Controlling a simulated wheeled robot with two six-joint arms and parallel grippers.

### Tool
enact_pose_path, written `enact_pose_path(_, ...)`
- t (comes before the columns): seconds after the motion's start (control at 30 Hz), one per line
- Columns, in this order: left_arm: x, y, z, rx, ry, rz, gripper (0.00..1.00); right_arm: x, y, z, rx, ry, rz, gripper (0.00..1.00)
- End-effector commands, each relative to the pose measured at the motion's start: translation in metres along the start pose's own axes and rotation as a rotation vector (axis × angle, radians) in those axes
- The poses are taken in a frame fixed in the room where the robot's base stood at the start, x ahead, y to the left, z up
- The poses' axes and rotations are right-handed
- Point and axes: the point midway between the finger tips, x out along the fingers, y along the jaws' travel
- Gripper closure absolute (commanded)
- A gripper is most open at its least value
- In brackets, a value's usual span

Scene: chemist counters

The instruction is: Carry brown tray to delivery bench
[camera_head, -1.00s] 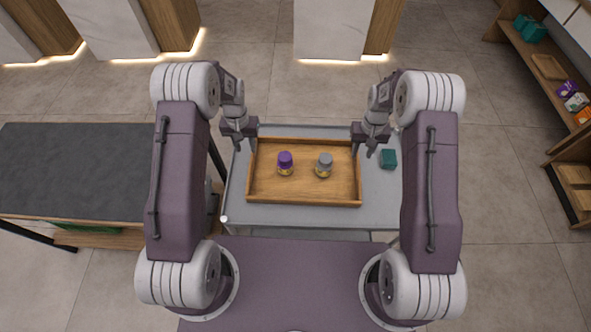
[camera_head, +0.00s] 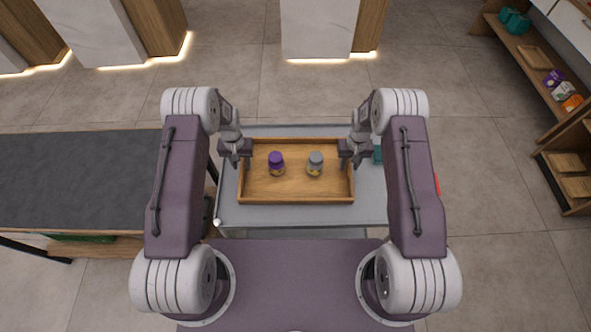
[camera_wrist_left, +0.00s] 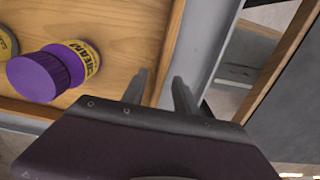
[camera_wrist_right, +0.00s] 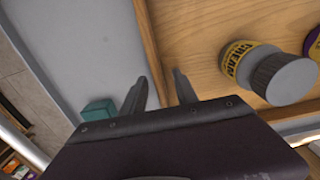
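The brown tray (camera_head: 296,195) is a shallow wooden tray lying flat on a grey cart top. It holds a purple-capped jar (camera_head: 276,163) and a grey-capped jar (camera_head: 315,163), both upright. My left gripper (camera_head: 236,165) is at the tray's left wall. In the left wrist view its fingers (camera_wrist_left: 163,92) are apart, with the wall (camera_wrist_left: 170,55) between or just beyond them. My right gripper (camera_head: 356,163) is at the right wall. In the right wrist view its fingers (camera_wrist_right: 160,92) are apart, with that wall (camera_wrist_right: 149,40) between or just beyond them. I cannot tell whether any finger touches the tray.
A teal box (camera_head: 377,156) lies on the cart (camera_head: 300,219), right of the tray, partly behind my right arm. A dark-topped bench (camera_head: 80,180) stands at left. Wooden shelves (camera_head: 530,60) with boxes stand at right. Floor is open beyond the cart.

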Motion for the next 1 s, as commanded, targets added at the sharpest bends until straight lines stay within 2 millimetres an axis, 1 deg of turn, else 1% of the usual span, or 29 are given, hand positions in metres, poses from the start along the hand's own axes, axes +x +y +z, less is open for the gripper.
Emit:
enact_pose_path(0.1,0.0035,0.0001,-0.0001,0.0,0.0,0.0,0.65,0.0037,0.0001,-0.0001,0.0,0.0,0.0,0.65)
enact_pose_path(0.33,0.0036,0.0001,-0.0001,0.0,0.001,0.0,0.65,0.0038,0.0,-0.0001,0.0,0.0,0.0,0.65)
enact_pose_path(0.37,0.0036,0.0001,-0.0001,0.0,0.001,0.0,0.73,0.0038,0.0,-0.0001,0.0,0.0,0.0,0.73)
enact_pose_path(0.4,0.0036,0.0001,-0.0001,0.0,0.0,0.0,0.84,0.0037,0.0,-0.0001,0.0,0.0,0.0,0.84)
enact_pose_path(0.47,0.0035,0.0001,-0.0001,0.0,0.0,0.0,1.0,0.0037,0.0,-0.0001,0.0,0.0,0.0,1.0)
enact_pose_path(1.0,0.0032,0.0001,-0.0001,0.0,0.0,0.0,1.0,0.0034,0.0,0.0,0.0,0.0,0.0,1.0)
